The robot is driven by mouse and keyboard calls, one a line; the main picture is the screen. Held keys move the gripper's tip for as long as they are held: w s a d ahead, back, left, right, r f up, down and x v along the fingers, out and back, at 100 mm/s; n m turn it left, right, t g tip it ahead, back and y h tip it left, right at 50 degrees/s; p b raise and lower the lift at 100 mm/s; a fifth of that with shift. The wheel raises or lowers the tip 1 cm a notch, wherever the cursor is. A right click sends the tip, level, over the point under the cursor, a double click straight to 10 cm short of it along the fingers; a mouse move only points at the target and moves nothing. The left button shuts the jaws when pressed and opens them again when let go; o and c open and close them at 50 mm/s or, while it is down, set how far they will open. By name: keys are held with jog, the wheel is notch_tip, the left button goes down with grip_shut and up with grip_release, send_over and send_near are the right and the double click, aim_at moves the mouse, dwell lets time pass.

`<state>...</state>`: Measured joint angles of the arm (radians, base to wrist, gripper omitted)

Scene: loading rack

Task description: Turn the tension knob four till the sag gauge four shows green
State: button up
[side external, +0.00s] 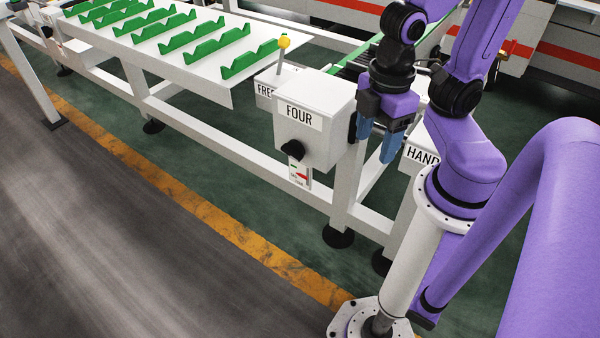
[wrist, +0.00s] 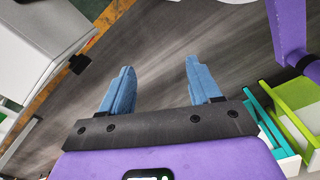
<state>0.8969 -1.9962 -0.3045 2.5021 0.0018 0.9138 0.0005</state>
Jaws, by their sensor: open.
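The tension knob four (side external: 293,150) is a black knob on the front of a white box labelled FOUR (side external: 316,115) in the side external view. The sag gauge four (side external: 300,175) is a small plate below the box, with a red mark and a little green; its exact reading is too small to tell. My gripper (side external: 377,150) points down to the right of the box, apart from the knob. In the wrist view its two blue fingers (wrist: 157,85) are spread with nothing between them.
A white table with green notched racks (side external: 160,35) stands at the back left. A yellow-tipped lever (side external: 284,43) rises behind the box. A HAND sign (side external: 422,155) sits right of my gripper. Floor in front of the box is clear. Green and teal bins (wrist: 285,115) show in the wrist view.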

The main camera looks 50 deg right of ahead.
dwell(0.3)
jog(key=o, duration=0.3)
jog(key=shift+o, duration=1.2)
jog(key=shift+w+a, duration=0.1)
jog(key=shift+w, duration=0.1)
jog(key=n+t+h, duration=0.2)
jog(key=n+h, duration=0.2)
jog(key=h, duration=0.5)
send_near(292, 151)
jog(key=x, duration=0.8)
jog(key=shift+f, duration=0.2)
jog(key=c, duration=1.1)
